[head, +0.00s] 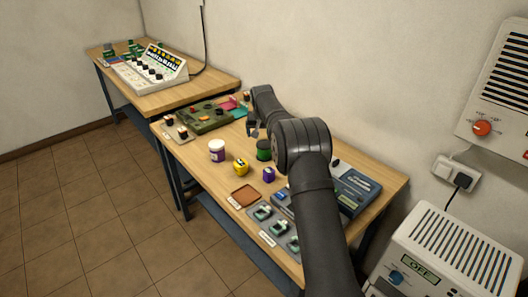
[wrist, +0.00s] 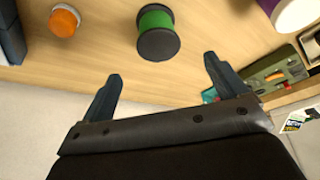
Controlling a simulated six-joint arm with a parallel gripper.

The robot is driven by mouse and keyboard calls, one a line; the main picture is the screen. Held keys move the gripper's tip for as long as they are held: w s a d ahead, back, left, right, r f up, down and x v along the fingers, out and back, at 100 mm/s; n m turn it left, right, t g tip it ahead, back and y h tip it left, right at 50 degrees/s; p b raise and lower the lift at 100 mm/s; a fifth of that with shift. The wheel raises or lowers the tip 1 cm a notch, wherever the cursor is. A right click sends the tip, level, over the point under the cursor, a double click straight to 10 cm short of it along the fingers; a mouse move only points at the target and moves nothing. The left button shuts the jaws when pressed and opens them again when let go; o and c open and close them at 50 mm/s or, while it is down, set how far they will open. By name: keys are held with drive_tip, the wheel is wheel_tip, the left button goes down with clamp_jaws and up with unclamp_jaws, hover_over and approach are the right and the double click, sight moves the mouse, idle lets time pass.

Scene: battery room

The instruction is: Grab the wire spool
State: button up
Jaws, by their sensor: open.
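The wire spool is a green cylinder with dark end flanges. It stands on the wooden workbench (head: 190,158) in the head view, just left of my arm (head: 264,150). In the wrist view the spool (wrist: 156,31) is at the top centre, beyond my fingertips and roughly in line with the gap between them. My gripper (wrist: 162,69) is open, with nothing between its fingers. In the head view my gripper (head: 253,131) shows small behind the spool, partly hidden by my arm.

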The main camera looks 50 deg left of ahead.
sight(264, 144)
drive_tip(key=x, duration=0.9)
drive_tip(key=shift+w+a+f, duration=0.1)
drive_tip(key=shift+w+f, duration=0.15)
drive_tip(key=shift+w, duration=0.05)
drive_tip(key=c, duration=1.3)
drive_tip(key=shift+o, duration=0.2)
drive_tip(key=shift+r, duration=0.1)
